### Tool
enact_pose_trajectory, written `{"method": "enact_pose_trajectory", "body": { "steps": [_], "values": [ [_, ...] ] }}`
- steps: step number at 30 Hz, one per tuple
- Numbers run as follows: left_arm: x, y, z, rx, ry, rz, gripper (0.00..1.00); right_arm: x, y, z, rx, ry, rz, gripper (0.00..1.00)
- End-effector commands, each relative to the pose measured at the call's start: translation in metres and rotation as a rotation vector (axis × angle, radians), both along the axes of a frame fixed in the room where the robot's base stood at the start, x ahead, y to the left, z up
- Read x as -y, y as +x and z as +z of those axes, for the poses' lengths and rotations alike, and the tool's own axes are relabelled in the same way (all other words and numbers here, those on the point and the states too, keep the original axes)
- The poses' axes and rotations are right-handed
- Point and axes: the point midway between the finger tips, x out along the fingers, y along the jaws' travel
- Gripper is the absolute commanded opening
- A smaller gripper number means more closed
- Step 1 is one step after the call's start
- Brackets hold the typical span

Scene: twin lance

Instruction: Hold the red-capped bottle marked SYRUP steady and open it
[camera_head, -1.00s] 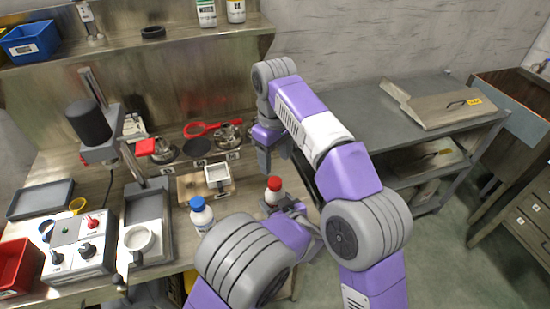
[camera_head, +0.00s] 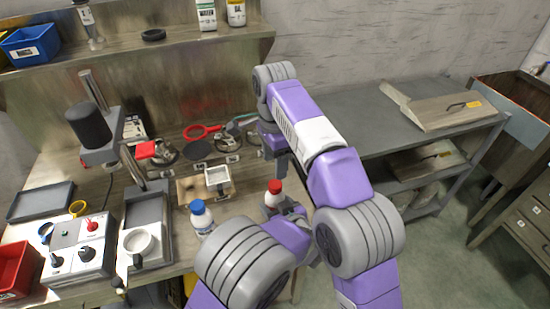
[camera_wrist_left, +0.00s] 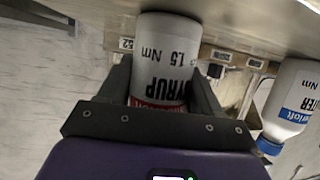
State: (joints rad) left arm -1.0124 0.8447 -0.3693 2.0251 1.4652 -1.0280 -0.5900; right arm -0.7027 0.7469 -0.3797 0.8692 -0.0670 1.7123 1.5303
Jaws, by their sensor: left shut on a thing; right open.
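The white bottle marked SYRUP (camera_wrist_left: 165,65) stands between the left gripper's fingers in the left wrist view, its print upside down. In the head view its red cap (camera_head: 275,187) shows on top, and the bottle looks upright at the bench's right front. My left gripper (camera_head: 284,207) is shut on its body; the fingers also show in the left wrist view (camera_wrist_left: 160,88). My right gripper (camera_head: 272,152) is open and empty, pointing down above and just behind the red cap, apart from it. The cap is hidden in the left wrist view.
A blue-capped white bottle (camera_head: 201,218) stands close to the left of the held bottle. A grey side table (camera_head: 350,110) stands to the right.

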Motion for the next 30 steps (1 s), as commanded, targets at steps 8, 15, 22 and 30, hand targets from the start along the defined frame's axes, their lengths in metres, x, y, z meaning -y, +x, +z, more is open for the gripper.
{"method": "enact_pose_trajectory", "body": {
  "steps": [8, 15, 22, 30],
  "values": [
    [0.0002, 0.0001, 0.0004, 0.001, 0.0, 0.0, 0.0, 0.0, 0.0001, 0.0009, 0.005, -0.005, -0.541, 0.61],
    [0.0002, 0.0001, 0.0004, 0.001, 0.0, 0.0, 0.0, 0.0001, 0.0002, 0.002, 0.009, -0.005, -0.981, 0.61],
    [0.0001, 0.0002, 0.0005, 0.001, 0.0, 0.0, 0.0, -0.0001, 0.0001, 0.0029, 0.01, -0.003, -1.239, 0.61],
    [0.0001, 0.0002, 0.0005, 0.001, 0.0, 0.0, 0.0, 0.0003, 0.0001, -0.0069, 0.009, -0.005, -1.303, 0.61]
  ]
}}
